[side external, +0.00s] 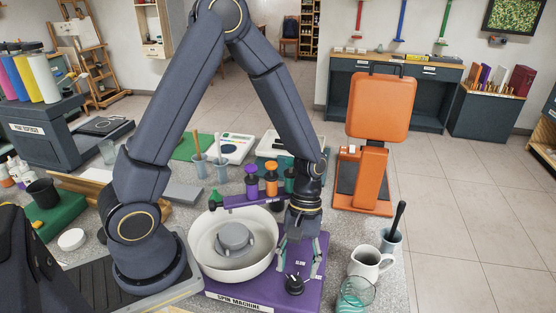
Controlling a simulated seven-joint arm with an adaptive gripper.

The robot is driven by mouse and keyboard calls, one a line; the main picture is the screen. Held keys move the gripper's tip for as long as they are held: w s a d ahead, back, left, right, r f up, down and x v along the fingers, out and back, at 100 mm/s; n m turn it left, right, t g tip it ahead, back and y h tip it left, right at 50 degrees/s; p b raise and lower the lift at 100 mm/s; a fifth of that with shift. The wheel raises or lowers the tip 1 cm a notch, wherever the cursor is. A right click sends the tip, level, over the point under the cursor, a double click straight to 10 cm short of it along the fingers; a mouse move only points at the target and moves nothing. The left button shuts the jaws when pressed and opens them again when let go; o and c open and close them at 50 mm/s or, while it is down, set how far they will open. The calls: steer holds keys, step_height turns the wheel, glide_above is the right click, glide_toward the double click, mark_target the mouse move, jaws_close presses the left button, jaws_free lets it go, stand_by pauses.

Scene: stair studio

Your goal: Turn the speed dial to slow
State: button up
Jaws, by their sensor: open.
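The purple spin machine (240,294) stands on the grey speckled table and carries a round white bowl (207,262) with a grey hub (234,238) inside. The black speed dial (294,285) is on the machine's top at the right of the bowl. A small label that seems to read SLOW (300,263) lies just behind the dial. My gripper (296,279) points down over the dial with its fingers apart, one on each side. I cannot tell whether the fingers touch the dial. The dial's pointer direction is too small to read.
A white jug (369,262), a glass with greenish contents (354,294) and a cup with a dark-handled tool (391,240) stand close at the right. An orange machine (378,130) stands behind right.

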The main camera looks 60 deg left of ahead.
mark_target(295, 280)
steer(key=shift+x, duration=1.5)
steer(key=shift+c, duration=0.3)
jaws_close()
